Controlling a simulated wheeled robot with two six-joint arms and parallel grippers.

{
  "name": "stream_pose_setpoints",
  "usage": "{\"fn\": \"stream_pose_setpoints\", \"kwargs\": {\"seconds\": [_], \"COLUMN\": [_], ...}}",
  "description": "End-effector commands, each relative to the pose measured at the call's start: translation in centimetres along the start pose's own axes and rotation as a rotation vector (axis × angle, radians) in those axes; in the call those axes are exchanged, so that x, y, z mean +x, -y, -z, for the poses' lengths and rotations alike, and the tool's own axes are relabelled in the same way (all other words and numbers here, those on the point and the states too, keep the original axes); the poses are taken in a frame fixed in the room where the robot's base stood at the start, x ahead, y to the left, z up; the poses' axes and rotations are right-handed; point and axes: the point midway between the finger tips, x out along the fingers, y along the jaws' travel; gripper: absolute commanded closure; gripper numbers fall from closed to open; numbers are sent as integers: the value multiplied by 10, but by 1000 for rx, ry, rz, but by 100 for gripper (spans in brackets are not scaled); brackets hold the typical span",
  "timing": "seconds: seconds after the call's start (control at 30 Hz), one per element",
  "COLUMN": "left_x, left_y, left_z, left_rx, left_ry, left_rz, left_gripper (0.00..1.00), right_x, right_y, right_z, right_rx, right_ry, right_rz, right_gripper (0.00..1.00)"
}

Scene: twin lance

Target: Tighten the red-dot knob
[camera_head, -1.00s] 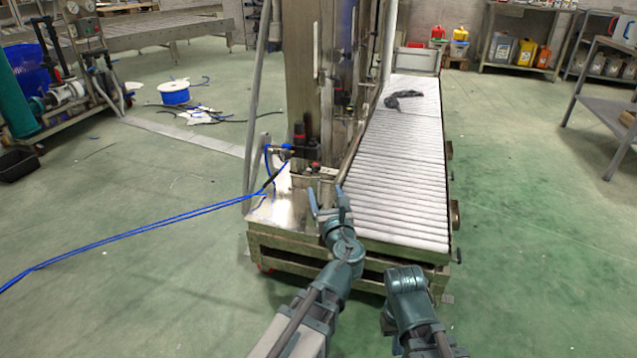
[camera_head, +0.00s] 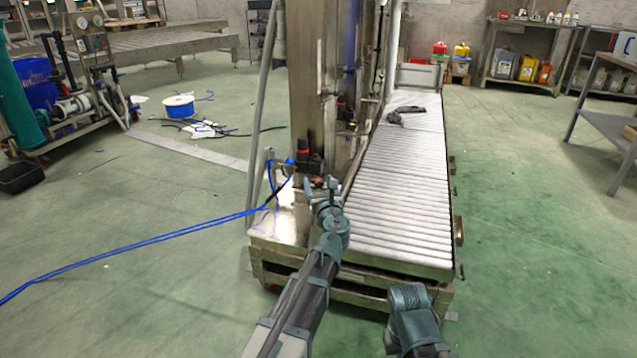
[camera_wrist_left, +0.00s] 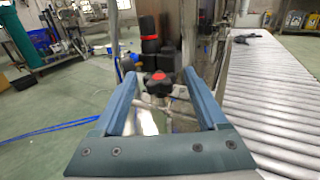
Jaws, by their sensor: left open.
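The red-dot knob (camera_wrist_left: 158,82) is a dark lobed knob with a red centre. In the left wrist view it sits between and a little beyond the two open fingers of my left gripper (camera_wrist_left: 158,80), with a gap on each side. In the head view my left gripper (camera_head: 322,188) reaches to the machine's base, by the steel column, and largely covers the knob. My right arm's end (camera_head: 410,298) is low at the front of the roller conveyor; its fingers cannot be made out.
Black fittings with a red ring (camera_wrist_left: 149,38) stand just behind the knob. The roller conveyor (camera_head: 400,190) runs along the right, with a dark cloth-like item (camera_head: 395,118) on it. Blue hoses (camera_head: 150,240) stretch left.

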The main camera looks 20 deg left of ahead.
Motion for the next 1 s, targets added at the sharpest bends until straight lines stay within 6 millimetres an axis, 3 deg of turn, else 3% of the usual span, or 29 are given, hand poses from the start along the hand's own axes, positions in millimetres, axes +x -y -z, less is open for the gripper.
{"fn": "stream_pose_setpoints", "kwargs": {"seconds": [0.43,0.83,1.0], "left_x": [8,8,7], "left_y": [-1,0,-1], "left_z": [0,0,0], "left_rx": [0,0,0], "left_ry": [0,0,0], "left_rz": [-1,-1,2], "left_gripper": [27,99,100], "right_x": [0,0,0], "right_y": [0,0,0], "right_z": [0,0,0], "right_rx": [0,0,0], "right_ry": [0,0,0], "right_rz": [0,0,0], "right_gripper": [100,100,100]}}
